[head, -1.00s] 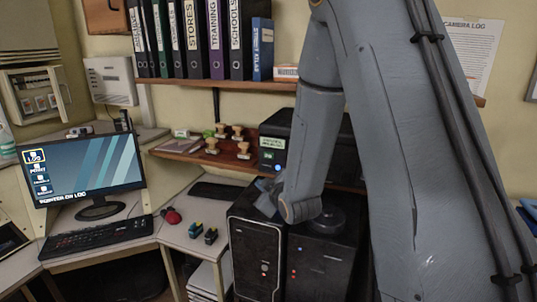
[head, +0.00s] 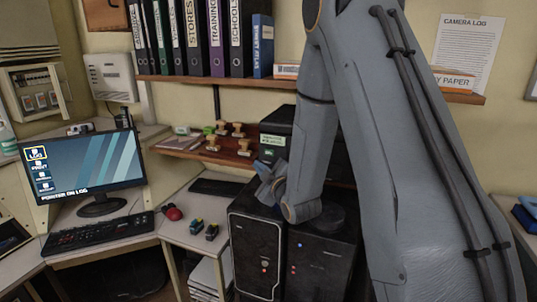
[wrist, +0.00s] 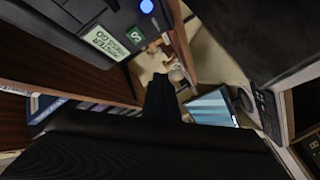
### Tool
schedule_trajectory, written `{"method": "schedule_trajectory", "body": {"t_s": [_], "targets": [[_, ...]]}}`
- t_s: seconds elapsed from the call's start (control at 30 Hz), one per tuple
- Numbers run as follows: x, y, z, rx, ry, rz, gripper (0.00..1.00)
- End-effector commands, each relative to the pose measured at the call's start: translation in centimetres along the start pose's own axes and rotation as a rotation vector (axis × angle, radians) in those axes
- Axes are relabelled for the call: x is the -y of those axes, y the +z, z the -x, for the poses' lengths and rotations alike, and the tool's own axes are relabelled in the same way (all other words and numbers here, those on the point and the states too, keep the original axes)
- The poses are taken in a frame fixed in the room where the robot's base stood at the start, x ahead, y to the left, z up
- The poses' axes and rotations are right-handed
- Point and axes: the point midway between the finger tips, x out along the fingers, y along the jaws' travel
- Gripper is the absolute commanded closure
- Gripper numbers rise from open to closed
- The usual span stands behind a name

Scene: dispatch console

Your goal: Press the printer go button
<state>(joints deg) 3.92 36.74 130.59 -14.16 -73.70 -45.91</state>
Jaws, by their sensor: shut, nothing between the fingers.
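The printer (head: 278,119) is a black box on the shelf behind my arm. In the wrist view the printer (wrist: 60,15) fills the upper left, turned over. There its label (wrist: 105,42) reads roughly "printer go", beside a small green square (wrist: 135,35) and a lit blue round button (wrist: 147,6). My gripper (head: 264,176) is shut and empty in front of the printer, above the left computer tower. In the wrist view its dark fingers (wrist: 162,92) are apart from the buttons.
Two black computer towers (head: 256,245) stand below my gripper. A wooden shelf (head: 215,153) with stamps lies left of the printer, and a binder shelf (head: 215,81) runs above. A monitor (head: 82,165) and keyboard (head: 95,232) sit on the left desk.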

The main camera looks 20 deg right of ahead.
Motion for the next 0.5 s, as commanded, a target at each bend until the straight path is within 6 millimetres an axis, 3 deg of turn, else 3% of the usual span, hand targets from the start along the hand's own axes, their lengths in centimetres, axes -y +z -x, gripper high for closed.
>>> {"method": "schedule_trajectory", "body": {"t_s": [0.5], "targets": [[-3.1, 3.2, -4.3, 0.001, 0.001, -0.001, 1.0]]}}
